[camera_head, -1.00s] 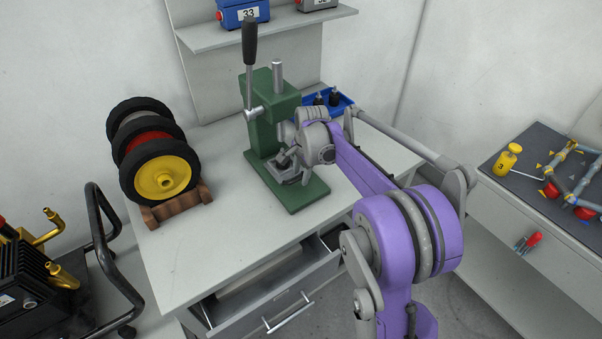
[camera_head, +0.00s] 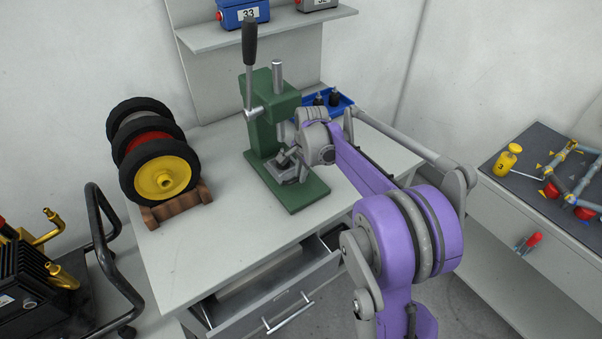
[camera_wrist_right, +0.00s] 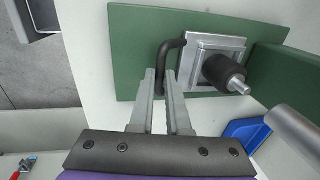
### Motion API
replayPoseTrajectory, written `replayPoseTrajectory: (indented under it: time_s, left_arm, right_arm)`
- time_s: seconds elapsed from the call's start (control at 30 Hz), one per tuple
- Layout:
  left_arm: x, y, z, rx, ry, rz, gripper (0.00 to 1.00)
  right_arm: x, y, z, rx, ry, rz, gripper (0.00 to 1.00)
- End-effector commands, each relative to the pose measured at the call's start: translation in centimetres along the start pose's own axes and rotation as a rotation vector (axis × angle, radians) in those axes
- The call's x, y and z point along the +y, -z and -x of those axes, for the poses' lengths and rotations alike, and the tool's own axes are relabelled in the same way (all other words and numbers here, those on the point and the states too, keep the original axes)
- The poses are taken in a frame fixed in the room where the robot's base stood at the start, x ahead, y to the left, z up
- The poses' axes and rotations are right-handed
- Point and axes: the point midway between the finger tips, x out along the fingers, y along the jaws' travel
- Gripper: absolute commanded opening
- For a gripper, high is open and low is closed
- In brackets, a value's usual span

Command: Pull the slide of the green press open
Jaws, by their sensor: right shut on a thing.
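The green press (camera_head: 272,118) stands on the white table, with a grey lever and black grip (camera_head: 250,45) upright at its left. Its metal slide (camera_head: 288,172) sits on the green base, partly hidden by my right gripper in the head view. In the right wrist view the slide (camera_wrist_right: 200,48) is a square metal plate carrying a dark round part (camera_wrist_right: 222,68). A black bent handle (camera_wrist_right: 166,48) joins its left side. My right gripper (camera_wrist_right: 166,78) is at this handle, its two fingers closed on it. My left gripper is not in view.
Wheels on a wooden stand (camera_head: 176,205) are at the table's left. A blue tray (camera_head: 345,101) with dark parts lies behind the press at right. A drawer (camera_head: 265,300) stands open at the table's front. The table's front left top is clear.

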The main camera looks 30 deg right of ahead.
Motion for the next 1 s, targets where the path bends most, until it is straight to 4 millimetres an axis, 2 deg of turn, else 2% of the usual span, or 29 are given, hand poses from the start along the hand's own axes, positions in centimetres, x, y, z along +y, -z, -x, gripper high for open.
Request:
replayPoseTrajectory:
  time_s: [0.87, 1.0]
  left_arm:
    - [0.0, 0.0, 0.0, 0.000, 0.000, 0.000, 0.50]
    - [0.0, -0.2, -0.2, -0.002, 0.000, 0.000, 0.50]
  right_arm:
    - [0.0, 0.0, 0.0, 0.000, 0.001, 0.000, 0.00]
    - [1.0, 0.0, 0.2, 0.001, 0.000, -0.001, 0.00]
